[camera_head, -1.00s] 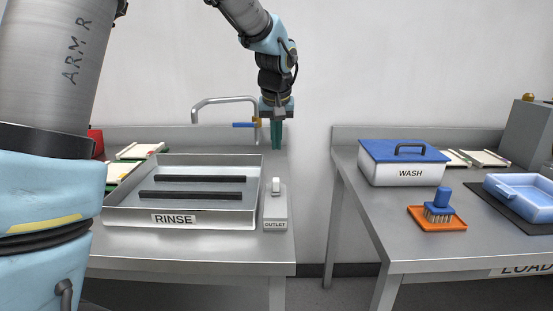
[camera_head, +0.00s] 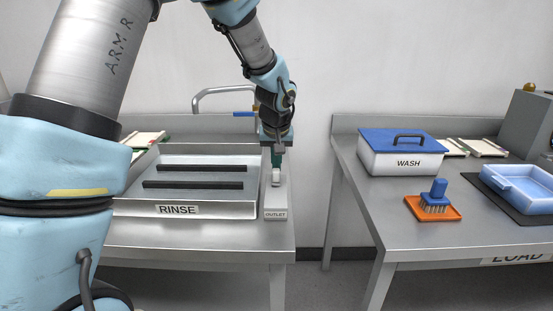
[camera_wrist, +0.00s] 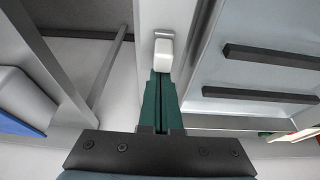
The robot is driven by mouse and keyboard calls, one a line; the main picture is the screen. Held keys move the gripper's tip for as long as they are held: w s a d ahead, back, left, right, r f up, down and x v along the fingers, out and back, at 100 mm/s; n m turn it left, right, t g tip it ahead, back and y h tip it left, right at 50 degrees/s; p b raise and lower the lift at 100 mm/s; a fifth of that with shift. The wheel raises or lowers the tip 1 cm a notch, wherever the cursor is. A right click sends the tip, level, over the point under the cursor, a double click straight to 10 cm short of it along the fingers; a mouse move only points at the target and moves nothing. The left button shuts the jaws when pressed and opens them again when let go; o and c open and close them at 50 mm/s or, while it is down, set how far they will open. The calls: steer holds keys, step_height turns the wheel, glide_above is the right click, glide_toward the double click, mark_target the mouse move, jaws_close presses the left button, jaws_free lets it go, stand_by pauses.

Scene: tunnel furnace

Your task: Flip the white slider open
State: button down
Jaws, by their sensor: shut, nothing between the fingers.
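The white slider (camera_head: 276,178) sits on the pale grey block labelled OUTLET (camera_head: 276,203), at the right of the left table. In the wrist view the slider (camera_wrist: 163,54) is a white rounded block lying just ahead of the fingertips, by a grey bar. My gripper (camera_head: 277,164) points down just behind the slider; its green fingers (camera_wrist: 159,80) are together and empty. The fingertips are at or very close to the slider's near end in the wrist view; I cannot tell whether they touch.
The RINSE tray (camera_head: 180,209) with two black bars stands left of the block. A tap (camera_head: 225,91) is behind. Right of a gap between tables are the white WASH box (camera_head: 408,163) with a blue lid, a brush (camera_head: 434,197) on an orange tray, and a blue tray (camera_head: 520,184).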

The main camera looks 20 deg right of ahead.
steer(key=shift+s, duration=0.1)
steer(key=s+a+b, duration=0.1)
steer(key=s, duration=0.1)
steer(key=s+a+b, duration=0.1)
steer(key=s, duration=0.1)
steer(key=s+b, duration=0.1)
steer(key=b, duration=0.1)
steer(key=shift+s+a, duration=0.4)
steer(key=shift+f, duration=0.1)
steer(key=w, duration=0.1)
steer(key=w+d, duration=0.1)
steer(key=w, duration=0.2)
steer(key=shift+d+p, duration=0.4)
steer(key=b+v, duration=0.1)
steer(key=v, duration=0.9)
steer(key=shift+s, duration=0.1)
